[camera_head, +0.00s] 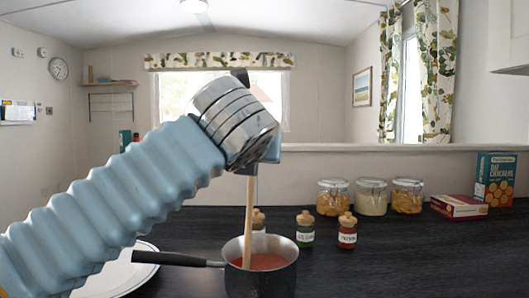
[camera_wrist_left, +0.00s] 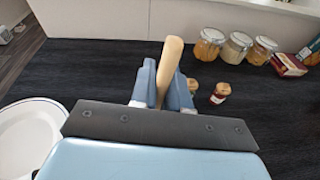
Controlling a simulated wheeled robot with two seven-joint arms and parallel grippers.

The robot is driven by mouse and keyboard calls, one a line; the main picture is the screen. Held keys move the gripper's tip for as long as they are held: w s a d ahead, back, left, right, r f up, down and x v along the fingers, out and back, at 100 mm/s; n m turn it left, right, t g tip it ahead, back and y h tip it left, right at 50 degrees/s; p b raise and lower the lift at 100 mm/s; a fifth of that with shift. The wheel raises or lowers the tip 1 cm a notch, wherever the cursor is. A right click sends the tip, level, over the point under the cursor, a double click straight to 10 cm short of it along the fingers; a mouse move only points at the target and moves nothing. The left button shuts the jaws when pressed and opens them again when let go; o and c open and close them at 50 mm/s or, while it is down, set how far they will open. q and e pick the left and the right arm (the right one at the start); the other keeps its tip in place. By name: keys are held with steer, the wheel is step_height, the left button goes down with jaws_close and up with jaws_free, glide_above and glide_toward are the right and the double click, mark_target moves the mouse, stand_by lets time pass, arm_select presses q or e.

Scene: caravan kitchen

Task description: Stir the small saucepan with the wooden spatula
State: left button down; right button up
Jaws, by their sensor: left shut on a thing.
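The small saucepan (camera_head: 261,280) stands on the dark worktop with red sauce (camera_head: 262,262) in it. Its black handle (camera_head: 178,259) points left. The wooden spatula (camera_head: 249,222) stands nearly upright, its lower end in the sauce. My left gripper (camera_head: 262,160) is above the saucepan and shut on the spatula's upper part. In the left wrist view, the wooden handle (camera_wrist_left: 171,62) shows between the blue fingers of the left gripper (camera_wrist_left: 163,88). The saucepan is hidden there behind the gripper. My right gripper is not in view.
A white plate (camera_head: 100,284) lies left of the saucepan, partly under its handle. Small spice jars with green (camera_head: 305,232) and red (camera_head: 347,234) contents stand close behind and right. Storage jars (camera_head: 370,197) and boxes (camera_head: 495,180) stand further back. The right worktop is clear.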

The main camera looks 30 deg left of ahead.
arm_select(q)
steer(key=shift+w+d, duration=1.45)
steer(key=shift+d, duration=0.9)
steer(key=shift+s+a, duration=1.5)
steer(key=shift+s, duration=0.7)
step_height(320, 180, up, 11)
steer(key=w, duration=0.2)
steer(key=shift+w+d+p, duration=0.3)
steer(key=shift+d, duration=0.15)
